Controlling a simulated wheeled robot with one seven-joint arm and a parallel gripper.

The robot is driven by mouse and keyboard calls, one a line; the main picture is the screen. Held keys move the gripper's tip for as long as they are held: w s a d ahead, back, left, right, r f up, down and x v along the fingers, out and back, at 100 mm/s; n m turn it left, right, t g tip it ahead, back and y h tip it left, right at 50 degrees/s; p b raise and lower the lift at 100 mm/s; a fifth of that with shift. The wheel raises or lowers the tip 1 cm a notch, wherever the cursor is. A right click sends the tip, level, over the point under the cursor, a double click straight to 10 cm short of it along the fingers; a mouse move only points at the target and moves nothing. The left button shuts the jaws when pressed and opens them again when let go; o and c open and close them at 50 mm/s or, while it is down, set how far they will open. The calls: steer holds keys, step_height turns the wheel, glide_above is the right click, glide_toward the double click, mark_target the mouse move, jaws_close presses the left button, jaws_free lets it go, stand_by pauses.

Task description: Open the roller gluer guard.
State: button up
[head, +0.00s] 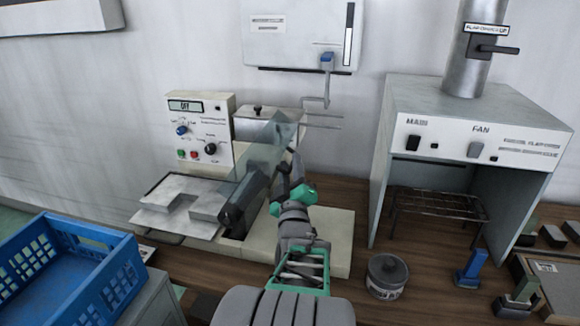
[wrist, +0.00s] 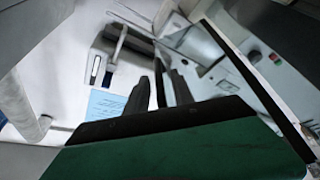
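The roller gluer (head: 340,225) is a cream machine on the bench with a dark roller (head: 245,195) and a flat grey plate at its left. Its guard (head: 268,148) is a see-through, tinted panel that stands tilted above the roller. My gripper (head: 287,168) is at the guard's right side, close to it; contact cannot be made out. In the wrist view the two dark fingers (wrist: 162,88) point away, with a slim dark piece near their tips. Whether they are closed on it is unclear.
The control box (head: 200,132) reads OFF. A white wall panel with a blue-handled lever (head: 327,62) is above. A blue crate (head: 70,275) is at lower left.

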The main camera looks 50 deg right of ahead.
jaws_close()
stand_by(1.2)
